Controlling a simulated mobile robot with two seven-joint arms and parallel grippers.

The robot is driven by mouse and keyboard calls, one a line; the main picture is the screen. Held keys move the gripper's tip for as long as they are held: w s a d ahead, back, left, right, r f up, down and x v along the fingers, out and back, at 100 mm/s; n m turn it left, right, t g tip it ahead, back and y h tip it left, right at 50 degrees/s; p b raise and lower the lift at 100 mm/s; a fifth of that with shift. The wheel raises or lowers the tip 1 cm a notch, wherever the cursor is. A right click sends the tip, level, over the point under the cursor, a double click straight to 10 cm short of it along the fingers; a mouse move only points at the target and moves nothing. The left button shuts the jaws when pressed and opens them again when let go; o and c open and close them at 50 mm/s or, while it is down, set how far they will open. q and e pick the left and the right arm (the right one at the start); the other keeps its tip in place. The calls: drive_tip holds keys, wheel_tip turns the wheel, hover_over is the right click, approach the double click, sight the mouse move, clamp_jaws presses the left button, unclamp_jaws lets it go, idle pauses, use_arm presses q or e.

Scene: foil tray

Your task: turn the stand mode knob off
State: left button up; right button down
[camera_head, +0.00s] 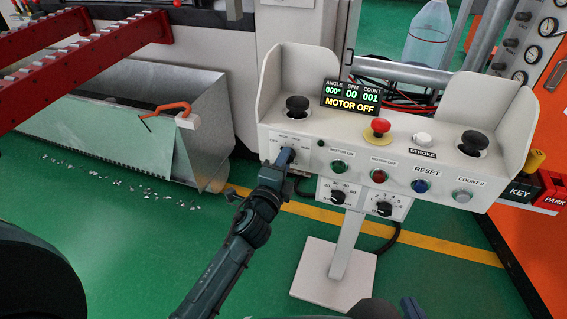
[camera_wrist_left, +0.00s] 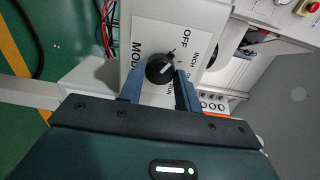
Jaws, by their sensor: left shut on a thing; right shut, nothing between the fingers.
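The stand mode knob (camera_wrist_left: 159,66) is a round black knob on a white panel lettered MODE, OFF, INCH and RUN. In the left wrist view a short white line on it slants up and right; which label it meets is hard to tell. My left gripper (camera_wrist_left: 160,77) is shut on the knob, one blue finger on each side. In the head view my left gripper (camera_head: 286,157) reaches the left end of the stand's panel (camera_head: 318,136) and hides the knob. My right gripper (camera_head: 411,307) shows at the bottom edge, shut and empty, away from the stand.
Two black palm buttons (camera_head: 297,106) (camera_head: 472,143), a red mushroom button (camera_head: 379,127) and several small buttons share the panel. The display (camera_head: 351,98) reads MOTOR OFF. Two selector knobs (camera_head: 338,196) sit below. A metal scrap bin (camera_head: 150,85) stands left.

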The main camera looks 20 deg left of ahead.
use_arm(q)
drive_tip(key=o, duration=1)
drive_tip(key=shift+c, duration=0.2)
